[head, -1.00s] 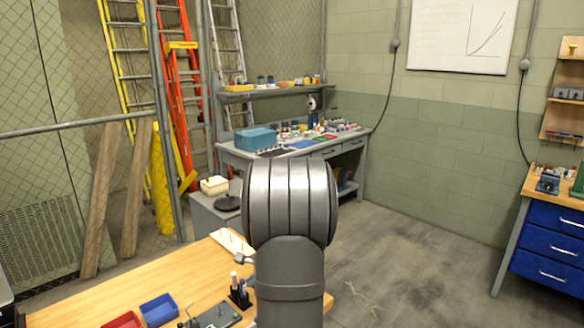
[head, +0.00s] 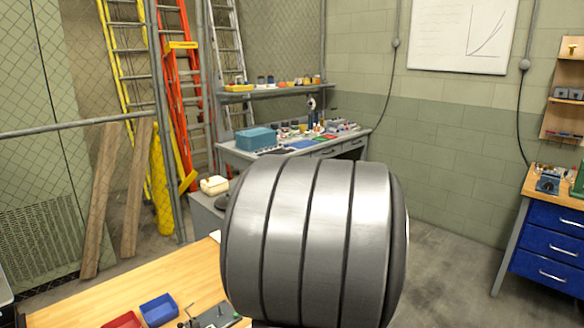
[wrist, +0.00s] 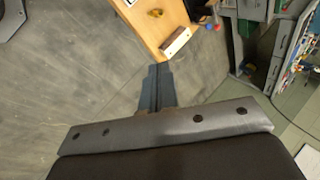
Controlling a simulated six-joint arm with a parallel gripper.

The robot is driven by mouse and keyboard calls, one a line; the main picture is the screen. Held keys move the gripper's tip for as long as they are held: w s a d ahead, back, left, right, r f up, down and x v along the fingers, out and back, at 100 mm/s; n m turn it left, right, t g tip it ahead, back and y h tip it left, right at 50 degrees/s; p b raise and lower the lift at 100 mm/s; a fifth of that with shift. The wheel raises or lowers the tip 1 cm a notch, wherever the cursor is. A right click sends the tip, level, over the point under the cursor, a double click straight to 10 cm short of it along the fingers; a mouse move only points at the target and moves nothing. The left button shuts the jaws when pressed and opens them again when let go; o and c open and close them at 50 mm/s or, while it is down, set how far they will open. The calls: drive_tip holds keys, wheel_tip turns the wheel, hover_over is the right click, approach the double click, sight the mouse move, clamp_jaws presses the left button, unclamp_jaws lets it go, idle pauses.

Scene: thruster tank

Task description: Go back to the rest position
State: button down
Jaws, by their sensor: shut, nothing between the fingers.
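My gripper (wrist: 159,72) shows in the wrist view with its two dark fingers together and nothing between them. It points over the grey floor (wrist: 75,85), close to the near end of a wooden bench (wrist: 150,22) as that view shows it. In the head view my own grey arm link fills the lower middle and the gripper itself is not visible. The wooden bench also shows there at the lower left (head: 95,298), partly hidden by my arm.
A blue tray (head: 158,309) and a red tray (head: 123,321) lie on the bench. A pale block (wrist: 176,41) sits near its edge. A cluttered grey workbench (head: 238,154) stands behind. A blue drawer cabinet (head: 545,245) stands right. Floor between is clear.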

drive_tip(key=w+a+f+m+y, duration=0.1)
drive_tip(key=w+a+f, duration=0.3)
drive_tip(key=a, duration=0.5)
drive_tip(key=w+a+f+m+g+y, duration=0.1)
drive_tip(key=w+a+f+y, duration=0.2)
drive_tip(key=a, duration=0.6)
drive_tip(key=shift+w+a+f+y, duration=0.15)
drive_tip(key=shift+w+f+y, duration=0.15)
drive_tip(key=shift+w+f, duration=0.45)
